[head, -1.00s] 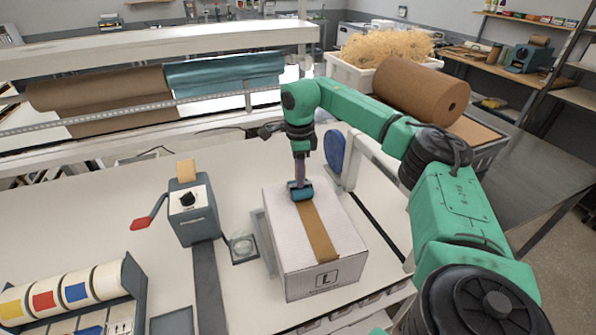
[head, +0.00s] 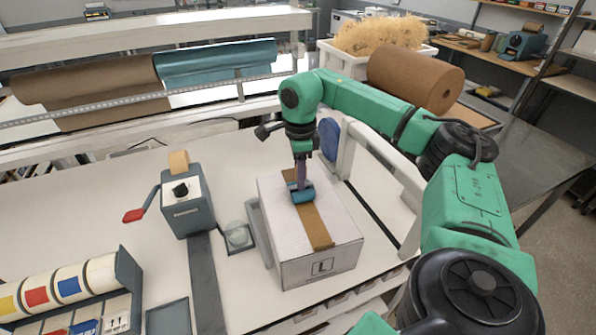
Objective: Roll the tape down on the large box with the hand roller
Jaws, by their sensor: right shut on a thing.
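The large box (head: 283,225) is white, marked "L" on its front face, and stands on the white table. A brown tape strip (head: 318,230) runs along its top and over the front edge. My right gripper (head: 300,172) is shut on the hand roller (head: 302,193), whose blue roller end rests on or just above the tape near the far part of the box top. The gripper hides part of the tape's far end. My left gripper is not in view.
A grey tape dispenser (head: 187,205) with a red handle stands left of the box. A rack of coloured label rolls (head: 70,290) is at the front left.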

